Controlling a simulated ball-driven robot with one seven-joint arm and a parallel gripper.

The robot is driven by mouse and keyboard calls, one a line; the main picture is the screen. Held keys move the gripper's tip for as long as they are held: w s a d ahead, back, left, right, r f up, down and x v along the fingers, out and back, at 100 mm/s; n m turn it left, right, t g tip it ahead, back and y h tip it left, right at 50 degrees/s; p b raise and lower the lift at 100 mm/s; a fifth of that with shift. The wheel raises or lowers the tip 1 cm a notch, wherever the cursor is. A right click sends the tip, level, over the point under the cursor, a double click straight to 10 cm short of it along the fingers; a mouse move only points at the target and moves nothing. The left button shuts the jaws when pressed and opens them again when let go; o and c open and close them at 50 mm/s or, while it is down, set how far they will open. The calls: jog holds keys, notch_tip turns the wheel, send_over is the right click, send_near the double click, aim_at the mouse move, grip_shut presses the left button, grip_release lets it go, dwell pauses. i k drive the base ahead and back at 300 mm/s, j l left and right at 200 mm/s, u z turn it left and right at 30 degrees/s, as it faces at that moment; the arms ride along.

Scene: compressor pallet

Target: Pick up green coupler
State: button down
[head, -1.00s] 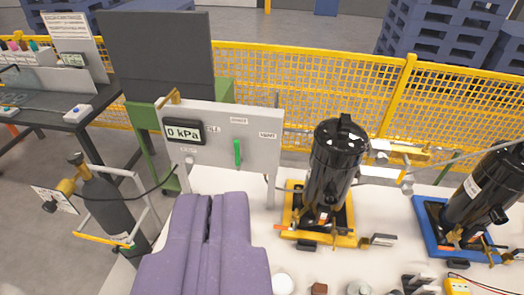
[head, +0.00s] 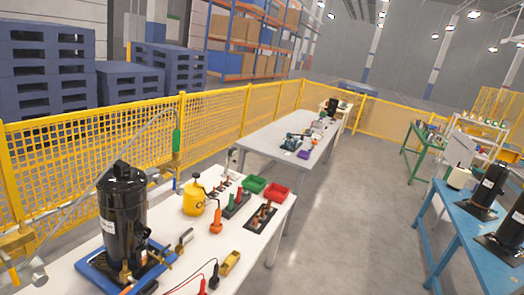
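A slim green piece (head: 176,141) hangs upright on the yellow fence post at left centre, at the end of a grey hose (head: 145,128); it looks like the green coupler. The hose arcs down to the left, behind a black compressor (head: 122,212). The compressor stands upright in a blue tray (head: 92,271) on the white table at lower left. My gripper is not in this view, so its distance from the green piece cannot be seen.
The white table (head: 190,248) also holds a yellow canister (head: 194,199), an orange-handled tool (head: 216,222), a green bin (head: 252,184) and a red bin (head: 275,192). A yellow mesh fence (head: 226,118) runs behind. Clear floor (head: 345,215) lies before the blue table (head: 462,238).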

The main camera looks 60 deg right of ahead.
aim_at(176, 138)
jog(key=z, duration=1)
jog(key=i+l+u, duration=0.1)
jog(key=i+l, duration=0.2)
jog(key=i+l+u, duration=0.1)
jog(key=i+l, duration=0.2)
jog(key=i, duration=0.15)
jog(key=i+l+u, duration=0.1)
jog(key=i+l, duration=0.25)
jog(key=i+l+u, duration=0.15)
jog(key=i+l, duration=0.25)
jog(key=i+l+u, duration=0.1)
jog(key=i+l, duration=0.25)
jog(key=i+l+u, duration=0.1)
jog(key=i+l, duration=0.2)
jog(key=l, duration=0.2)
jog(key=i+l+u, duration=0.1)
jog(key=i+l, duration=0.2)
jog(key=l, duration=0.2)
jog(key=i+l+u, duration=0.1)
jog(key=i+l, duration=0.2)
jog(key=l, duration=0.15)
